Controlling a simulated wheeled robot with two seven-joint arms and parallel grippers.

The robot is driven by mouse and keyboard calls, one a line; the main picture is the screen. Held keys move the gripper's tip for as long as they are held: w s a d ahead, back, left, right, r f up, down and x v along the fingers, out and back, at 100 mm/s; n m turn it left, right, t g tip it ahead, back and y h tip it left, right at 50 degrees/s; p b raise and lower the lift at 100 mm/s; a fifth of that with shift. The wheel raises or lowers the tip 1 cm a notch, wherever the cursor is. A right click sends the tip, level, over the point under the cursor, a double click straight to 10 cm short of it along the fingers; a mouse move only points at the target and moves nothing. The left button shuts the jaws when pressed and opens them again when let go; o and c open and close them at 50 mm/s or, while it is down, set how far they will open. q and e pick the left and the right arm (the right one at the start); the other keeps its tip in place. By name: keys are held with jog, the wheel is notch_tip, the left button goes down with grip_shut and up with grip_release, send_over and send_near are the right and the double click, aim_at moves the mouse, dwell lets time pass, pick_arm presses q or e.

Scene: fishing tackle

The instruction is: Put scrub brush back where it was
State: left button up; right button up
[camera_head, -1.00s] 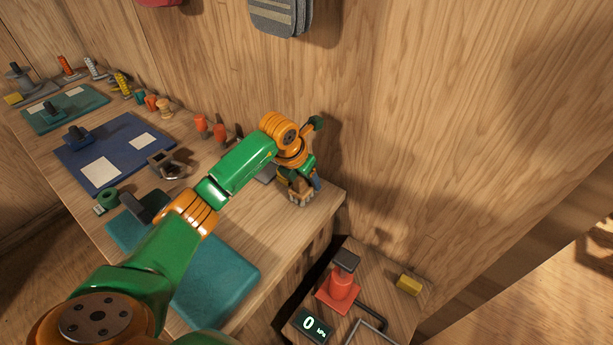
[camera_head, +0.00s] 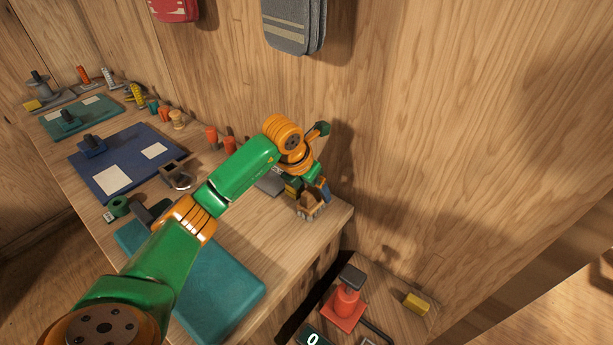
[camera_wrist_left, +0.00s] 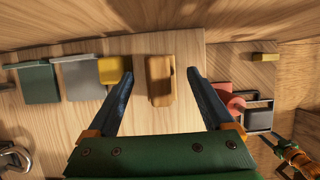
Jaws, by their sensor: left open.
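The scrub brush, a small wooden block (camera_wrist_left: 159,80), stands on the bench top near its right end, close to the wall. In the head view its wooden body (camera_head: 308,207) shows just under my left gripper (camera_head: 314,193). In the left wrist view my left gripper (camera_wrist_left: 159,77) is open, with one dark blue finger on each side of the brush. Gaps show between the brush and both fingers.
A yellow block (camera_wrist_left: 111,70), a grey pad (camera_wrist_left: 80,78) and a green pad (camera_wrist_left: 38,83) stand left of the brush. A teal mat (camera_head: 225,290) lies nearer me. Past the bench end, a lower surface holds a red pump (camera_head: 345,305) and a yellow block (camera_head: 416,303).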

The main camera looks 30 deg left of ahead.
pick_arm(q)
jog(key=v, duration=0.8)
jog(key=shift+r, duration=0.25)
jog(key=shift+s, duration=0.1)
